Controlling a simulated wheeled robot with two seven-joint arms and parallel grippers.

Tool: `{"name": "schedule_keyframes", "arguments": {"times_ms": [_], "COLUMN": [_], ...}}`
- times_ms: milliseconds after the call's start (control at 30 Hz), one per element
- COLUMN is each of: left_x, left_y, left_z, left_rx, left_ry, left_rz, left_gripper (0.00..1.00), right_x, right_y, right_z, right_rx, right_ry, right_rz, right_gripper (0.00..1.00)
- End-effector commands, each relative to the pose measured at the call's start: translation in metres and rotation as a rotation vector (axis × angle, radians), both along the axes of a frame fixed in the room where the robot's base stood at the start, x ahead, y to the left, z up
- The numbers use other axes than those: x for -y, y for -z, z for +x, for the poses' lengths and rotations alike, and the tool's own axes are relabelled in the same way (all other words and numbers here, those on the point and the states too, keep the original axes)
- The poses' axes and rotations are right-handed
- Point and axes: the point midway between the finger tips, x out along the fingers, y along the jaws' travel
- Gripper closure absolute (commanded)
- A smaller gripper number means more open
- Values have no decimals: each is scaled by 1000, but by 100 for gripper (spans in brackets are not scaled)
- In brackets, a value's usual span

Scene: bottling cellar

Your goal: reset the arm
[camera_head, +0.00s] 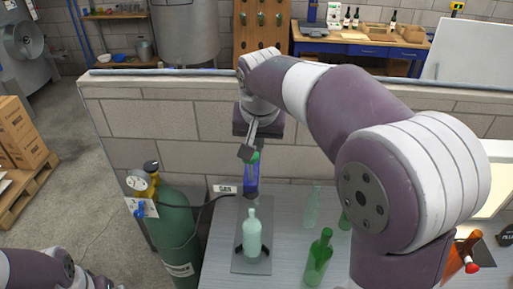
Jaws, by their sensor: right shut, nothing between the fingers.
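My right arm reaches in from the right, and its gripper (249,150) points down over the bench. The fingers are shut and empty. They overlap the top of a blue upright device (250,182) with a green tip; I cannot tell whether they touch it. A pale green bottle (252,238) stands upright on a dark plate (250,264) in front of that device. My left arm shows only in the bottom left corner; its gripper is outside the picture.
A green gas cylinder (172,222) with a gauge stands left of the bench (225,282). A low block wall (190,122) runs behind.

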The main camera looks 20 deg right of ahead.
Motion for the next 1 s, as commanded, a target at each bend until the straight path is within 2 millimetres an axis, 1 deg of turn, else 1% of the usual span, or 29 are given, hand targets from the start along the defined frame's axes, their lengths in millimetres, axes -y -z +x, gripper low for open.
{"name": "schedule_keyframes", "arguments": {"times_ms": [33,100,600,667,700,733,767,800,867,900,967,1000], "left_x": [0,0,0,0,0,0,0,0,0,0,0,0], "left_y": [-10,-11,-11,-11,-10,-10,-8,5,27,41,61,73], "left_z": [0,0,0,0,0,0,0,0,0,0,-1,-1], "left_rx": [0,0,0,0,0,0,0,1,0,-1,-1,-1], "left_ry": [0,0,0,0,0,0,0,0,0,0,0,0], "left_rz": [0,0,0,0,0,0,0,0,0,0,0,0], "left_gripper": [0,0,0,0,0,0,0,0,0,0,0,0], "right_x": [-1,-1,-1,-1,-3,-5,-8,-11,-15,-17,-20,-21], "right_y": [-10,-12,-11,-12,-11,2,21,57,113,148,196,224], "right_z": [-2,-3,-4,-3,3,1,-4,-14,-34,-50,-77,-95], "right_rx": [0,0,0,6,30,30,20,0,-36,-62,-103,-135], "right_ry": [0,0,0,-23,-74,-130,-183,-245,-325,-369,-418,-440], "right_rz": [0,0,0,-8,-19,-28,-34,-40,-43,-42,-38,-32], "right_gripper": [100,100,100,100,100,100,100,100,100,100,100,100]}}
